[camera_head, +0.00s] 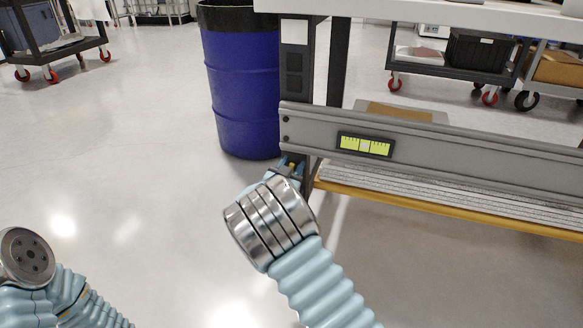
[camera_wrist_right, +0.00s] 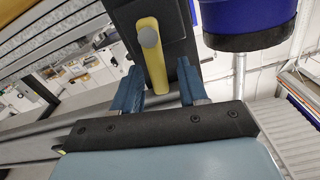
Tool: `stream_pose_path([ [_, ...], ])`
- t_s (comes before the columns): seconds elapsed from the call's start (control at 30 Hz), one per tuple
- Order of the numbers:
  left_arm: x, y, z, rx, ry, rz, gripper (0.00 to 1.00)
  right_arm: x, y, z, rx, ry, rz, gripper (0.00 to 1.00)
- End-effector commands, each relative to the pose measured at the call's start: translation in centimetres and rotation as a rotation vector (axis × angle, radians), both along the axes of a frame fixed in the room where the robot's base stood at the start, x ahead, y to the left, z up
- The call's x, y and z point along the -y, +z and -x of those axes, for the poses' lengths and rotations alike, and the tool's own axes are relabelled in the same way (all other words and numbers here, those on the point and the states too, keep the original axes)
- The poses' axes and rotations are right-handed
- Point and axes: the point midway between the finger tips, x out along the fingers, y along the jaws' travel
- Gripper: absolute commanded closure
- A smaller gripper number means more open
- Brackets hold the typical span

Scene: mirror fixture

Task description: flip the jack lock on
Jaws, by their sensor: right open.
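The jack lock shows in the right wrist view as a yellow lever (camera_wrist_right: 151,62) with a round grey knob, set against a dark upright plate. My right gripper (camera_wrist_right: 160,72) is open, with its two blue fingers on either side of the lever. I cannot tell whether either finger touches it. In the head view my right gripper (camera_head: 287,170) is at the lower end of the dark table leg, mostly hidden behind my silver wrist. My left arm shows at the lower left; its gripper is out of view.
A grey beam (camera_head: 470,146) with a yellow-green level gauge (camera_head: 365,145) runs right from the leg. A yellow-edged lower shelf (camera_head: 450,217) lies below it. A blue barrel (camera_head: 243,85) stands behind, left of the leg.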

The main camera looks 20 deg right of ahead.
Motion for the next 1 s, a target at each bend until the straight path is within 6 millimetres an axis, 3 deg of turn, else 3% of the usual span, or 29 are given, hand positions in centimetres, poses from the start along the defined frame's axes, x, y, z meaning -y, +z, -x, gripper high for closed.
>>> stream_pose_path([
  [0.1, 0.0, 0.0, 0.0, 0.0, 0.0, 0.0, 0.22, 0.0, 0.0, 0.0, 0.0, 0.0, 0.0, 0.6],
  [0.37, 0.0, 0.0, 0.0, 0.0, 0.0, 0.0, 0.22, -0.1, 0.0, 0.0, -0.001, 0.0, -0.001, 1.0],
  [0.47, 0.0, 0.1, 0.0, 0.0, 0.0, 0.0, 0.22, -0.1, 0.0, 0.0, -0.002, 0.001, 0.001, 1.0],
  [0.7, 0.0, 2.5, 0.1, -0.004, -0.003, 0.002, 0.22, -0.7, 0.4, -0.4, -0.082, 0.001, 0.118, 1.0],
  [1.0, 0.1, 2.4, 0.1, -0.006, -0.003, 0.002, 0.22, -0.9, 0.0, -0.4, -0.102, 0.002, 0.15, 1.0],
])
